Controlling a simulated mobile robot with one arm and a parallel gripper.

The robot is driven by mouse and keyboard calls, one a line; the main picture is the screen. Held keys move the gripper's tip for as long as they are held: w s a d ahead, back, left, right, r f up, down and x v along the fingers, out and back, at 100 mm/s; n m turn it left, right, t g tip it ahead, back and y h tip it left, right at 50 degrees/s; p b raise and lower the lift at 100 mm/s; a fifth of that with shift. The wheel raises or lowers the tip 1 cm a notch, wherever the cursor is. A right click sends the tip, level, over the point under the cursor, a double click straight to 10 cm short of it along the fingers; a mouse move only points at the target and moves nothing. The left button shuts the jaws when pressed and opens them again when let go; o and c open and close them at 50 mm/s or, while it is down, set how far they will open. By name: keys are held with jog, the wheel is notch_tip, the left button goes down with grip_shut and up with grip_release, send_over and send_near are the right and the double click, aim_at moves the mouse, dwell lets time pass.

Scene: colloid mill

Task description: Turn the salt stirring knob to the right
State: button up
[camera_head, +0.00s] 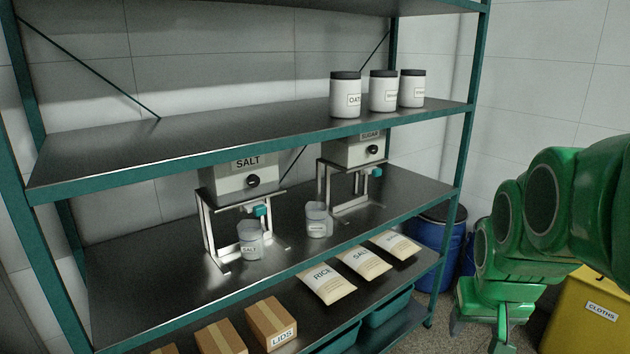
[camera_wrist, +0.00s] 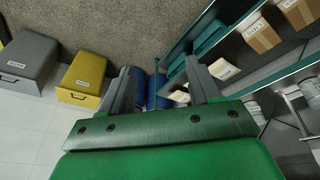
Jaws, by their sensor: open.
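The salt dispenser (camera_head: 225,185) is a grey box labelled SALT on a metal stand, on the middle shelf just under the shelf above. Its round black knob (camera_head: 253,181) is on the front face, right of centre. A small teal part (camera_head: 260,211) sits below the box. A cup labelled SALT (camera_head: 251,242) stands under it. My gripper (camera_head: 480,332) is open and empty, low at the right, well away from the knob. In the wrist view my gripper (camera_wrist: 166,85) shows its two grey fingers spread apart. The salt knob is not visible there.
The sugar dispenser (camera_head: 355,151) stands to the right with a cup (camera_head: 317,220) near it. Jars (camera_head: 345,96) stand on the shelf above; bags (camera_head: 327,283) and boxes (camera_head: 271,322) lie below. Blue barrels (camera_head: 440,245) and a yellow bin (camera_head: 590,310) stand at the right.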

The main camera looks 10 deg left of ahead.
aim_at(255, 181)
jog(key=w+d+r+n+t+h, duration=0.1)
jog(key=w+d+r+n+t, duration=0.2)
jog(key=w, duration=0.5)
jog(key=w+d+r+t+h, duration=0.1)
jog(key=w+d+r+t, duration=0.15)
jog(key=w+r, duration=0.45)
jog(key=w+a+r+n+t, duration=0.2)
jog(key=w+a+n+t, duration=0.1)
jog(key=w+n, duration=0.35)
jog(key=w+a+r+n+t, duration=0.2)
jog(key=w+a+n, duration=0.25)
jog(key=w, duration=0.25)
jog(key=w+a+r+n+t+y, duration=0.25)
jog(key=w+a+n, duration=0.25)
jog(key=a+n, duration=0.5)
jog(key=s+a+f+n+g+y, duration=0.1)
jog(key=a+f+n+y, duration=0.25)
jog(key=a+n, duration=0.5)
jog(key=s+a+f+n+g+y, duration=0.25)
jog(key=a+n+y, duration=0.3)
jog(key=a, duration=0.55)
jog(key=s+a+f+n+y, duration=0.1)
jog(key=a+f+n+y, duration=0.25)
jog(key=a+n, duration=0.55)
jog(key=shift+m+y, duration=0.3)
jog(key=shift+m, duration=0.4)
jog(key=shift+x, duration=4.2)
jog(key=shift+r, duration=0.1)
